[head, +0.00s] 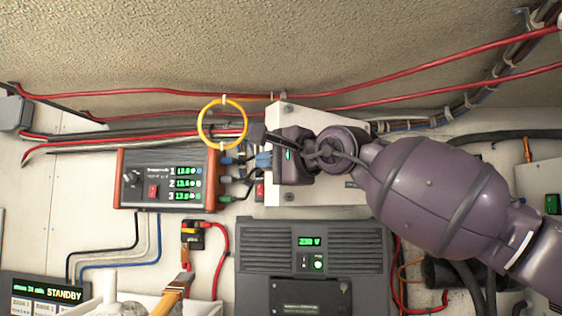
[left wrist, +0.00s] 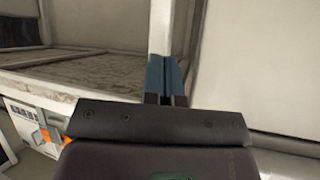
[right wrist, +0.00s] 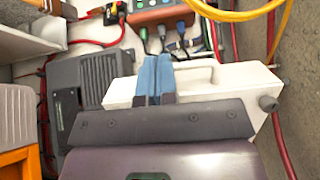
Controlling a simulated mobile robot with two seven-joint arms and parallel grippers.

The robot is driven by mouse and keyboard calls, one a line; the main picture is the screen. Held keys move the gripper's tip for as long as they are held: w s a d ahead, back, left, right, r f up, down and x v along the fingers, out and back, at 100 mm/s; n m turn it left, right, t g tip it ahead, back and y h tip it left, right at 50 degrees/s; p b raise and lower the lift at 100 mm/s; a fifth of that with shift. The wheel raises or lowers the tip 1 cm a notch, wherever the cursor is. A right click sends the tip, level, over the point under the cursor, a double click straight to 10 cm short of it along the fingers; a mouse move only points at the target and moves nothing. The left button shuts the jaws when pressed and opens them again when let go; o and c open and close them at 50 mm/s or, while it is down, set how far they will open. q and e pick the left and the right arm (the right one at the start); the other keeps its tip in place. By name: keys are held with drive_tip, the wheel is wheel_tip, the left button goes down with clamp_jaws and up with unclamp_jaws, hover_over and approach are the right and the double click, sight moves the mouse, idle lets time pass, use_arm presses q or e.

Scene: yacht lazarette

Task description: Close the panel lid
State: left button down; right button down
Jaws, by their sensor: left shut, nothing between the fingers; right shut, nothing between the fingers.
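A white panel (head: 320,196) with screws at its corners is on the back wall in the head view, partly hidden behind my right gripper. It looks like the panel lid; I cannot tell how far it stands open. My left gripper (left wrist: 166,76) is shut and empty, away from the panel.
A power supply (head: 167,180) with green readouts stands left of the panel, with plugged cables between. A grey unit (head: 312,240) reading 230 V sits below. A yellow cable loop (head: 222,123) hangs above left. Red cables run overhead. A pale post (left wrist: 160,25) stands beyond my left fingers.

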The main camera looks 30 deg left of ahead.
drive_tip(key=w+a+m+t+h+b, duration=0.1)
drive_tip(key=w+a+m+t, duration=0.1)
drive_tip(key=a, duration=0.3)
drive_tip(key=shift+w+a+t, duration=0.25)
drive_tip(key=shift+a+t, duration=0.1)
drive_tip(key=shift+t, duration=0.25)
drive_tip(key=shift+d, duration=0.1)
